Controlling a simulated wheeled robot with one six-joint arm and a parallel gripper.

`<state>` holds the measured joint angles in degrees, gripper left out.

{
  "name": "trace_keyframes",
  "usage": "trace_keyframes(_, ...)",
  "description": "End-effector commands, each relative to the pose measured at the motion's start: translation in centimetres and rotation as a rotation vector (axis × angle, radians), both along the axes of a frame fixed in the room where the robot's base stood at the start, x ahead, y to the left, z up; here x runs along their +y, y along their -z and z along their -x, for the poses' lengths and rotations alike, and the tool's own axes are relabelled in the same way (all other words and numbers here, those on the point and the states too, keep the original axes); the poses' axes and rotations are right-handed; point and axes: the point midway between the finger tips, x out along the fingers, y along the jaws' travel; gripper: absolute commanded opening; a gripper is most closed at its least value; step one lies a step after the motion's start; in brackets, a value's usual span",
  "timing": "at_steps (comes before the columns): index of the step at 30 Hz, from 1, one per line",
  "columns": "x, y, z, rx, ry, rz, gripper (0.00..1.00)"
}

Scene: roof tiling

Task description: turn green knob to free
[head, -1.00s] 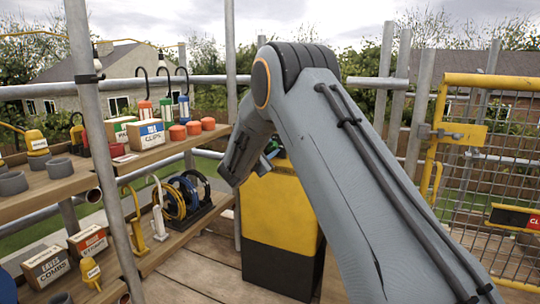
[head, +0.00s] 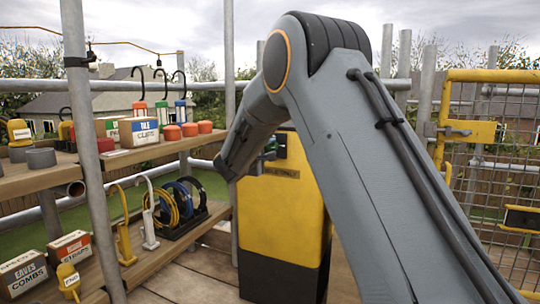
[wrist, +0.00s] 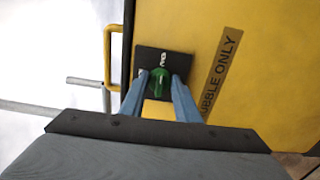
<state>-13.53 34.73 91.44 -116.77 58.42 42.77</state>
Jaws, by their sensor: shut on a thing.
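The green knob (wrist: 159,80) sits on a small black plate (wrist: 150,58) fixed to a yellow panel. In the wrist view my gripper (wrist: 160,88) has its two blue-grey fingers on either side of the knob, shut on it. White lettering on the plate above the knob is partly readable at best.
A lettered strip, "...UBBLE ONLY" (wrist: 219,75), and a yellow handle (wrist: 112,57) flank the plate. Shelves at left hold a tile clips box (head: 139,132), red pots (head: 189,130) and cable reels (head: 184,203). A yellow mesh gate (head: 505,150) stands at right.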

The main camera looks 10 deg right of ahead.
Motion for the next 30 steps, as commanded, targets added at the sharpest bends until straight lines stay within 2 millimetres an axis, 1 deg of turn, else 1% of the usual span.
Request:
trace_keyframes(1, 0.04, 0.26, 0.0, -0.004, 0.0, -0.009, 0.06)
trace_keyframes(17, 0.02, 0.17, 0.03, -0.018, 0.0, -0.03, 0.06)
trace_keyframes(18, 0.02, 0.18, 0.03, -0.018, 0.0, -0.03, 0.3)
trace_keyframes(21, 0.0, 0.15, 0.02, -0.018, 0.0, -0.03, 0.47)
trace_keyframes(30, 0.02, 0.05, 0.1, -0.019, 0.0, -0.028, 0.47)
